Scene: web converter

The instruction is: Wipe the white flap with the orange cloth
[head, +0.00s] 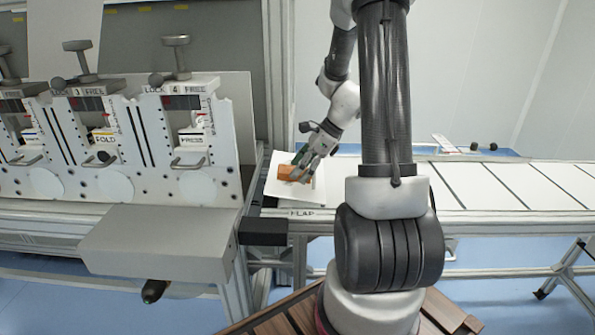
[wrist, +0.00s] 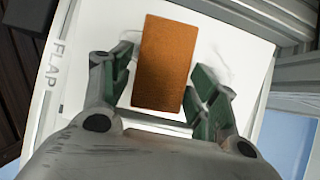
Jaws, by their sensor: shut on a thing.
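The orange cloth (head: 291,173) is a small flat rectangular pad over the white flap (head: 305,194). In the wrist view the cloth (wrist: 165,62) lies between the green-padded fingers of my gripper (wrist: 163,85). My gripper (head: 306,164) is shut on the cloth in the head view too. The white flap (wrist: 90,35) is a pale sheet-like surface beside the printed word FLAP. Faint grey marks show on it near both fingertips. The cloth appears to be down at the flap, but I cannot tell if it touches. The part of the flap under the cloth is hidden.
A white machine (head: 110,160) with several lever stations stands at the left. A grey box-like cover (head: 160,243) juts out below it. A conveyor with white panels (head: 490,187) runs off to the right. A grey metal frame (head: 275,75) rises behind the flap.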

